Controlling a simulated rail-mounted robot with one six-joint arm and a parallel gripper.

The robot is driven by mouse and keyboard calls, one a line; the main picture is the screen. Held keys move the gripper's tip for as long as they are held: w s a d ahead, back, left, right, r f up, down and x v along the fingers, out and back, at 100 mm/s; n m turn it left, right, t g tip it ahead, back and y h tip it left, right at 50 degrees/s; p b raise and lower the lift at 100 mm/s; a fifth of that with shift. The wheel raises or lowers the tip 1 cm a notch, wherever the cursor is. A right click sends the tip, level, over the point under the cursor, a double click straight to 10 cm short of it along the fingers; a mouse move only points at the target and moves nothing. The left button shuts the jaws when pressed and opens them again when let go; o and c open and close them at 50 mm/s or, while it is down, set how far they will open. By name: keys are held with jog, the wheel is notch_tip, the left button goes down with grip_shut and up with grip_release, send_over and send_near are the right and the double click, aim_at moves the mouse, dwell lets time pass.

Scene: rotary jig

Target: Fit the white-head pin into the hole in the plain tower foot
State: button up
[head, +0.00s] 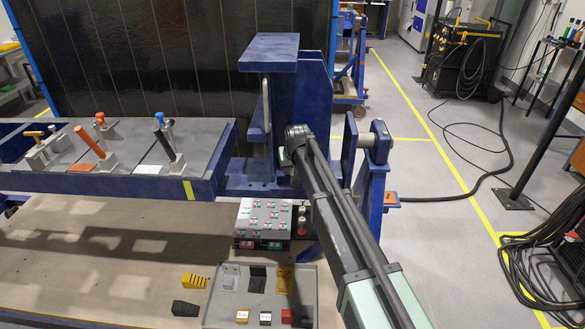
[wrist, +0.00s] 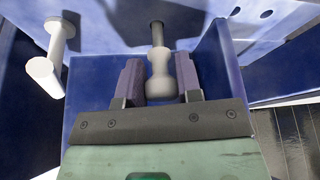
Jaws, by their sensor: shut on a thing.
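The white-head pin (wrist: 160,80) stands between the jaws in the wrist view, its pale rounded head toward me. My gripper (wrist: 159,62) is shut on that head, one dark purple finger on each side. The pin's grey shank points at a blue plate (wrist: 110,15) and meets a dark round hole (wrist: 156,23) there. I cannot tell how deep the shank sits. In the head view the blue tower (head: 305,100) stands right of centre; my arm reaches its lower part, and the jaws and pin are hidden there.
A white handle-like bar (wrist: 62,42) sticks out left of my gripper, and a blue wall (wrist: 216,60) stands close on its right. A blue tray (head: 110,185) holds several handled tools at left. A control box (head: 262,222) and a grey parts tray (head: 225,312) lie below.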

aim_at(292, 172)
jog(key=shift+f+b, duration=1.55)
jog(key=shift+f, duration=0.1)
jog(key=o, duration=1)
jog(key=shift+r, duration=0.1)
jog(key=p+v, duration=1)
jog(key=shift+s+r, duration=0.15)
jog(key=shift+r, duration=0.2)
jog(key=shift+d, duration=0.1)
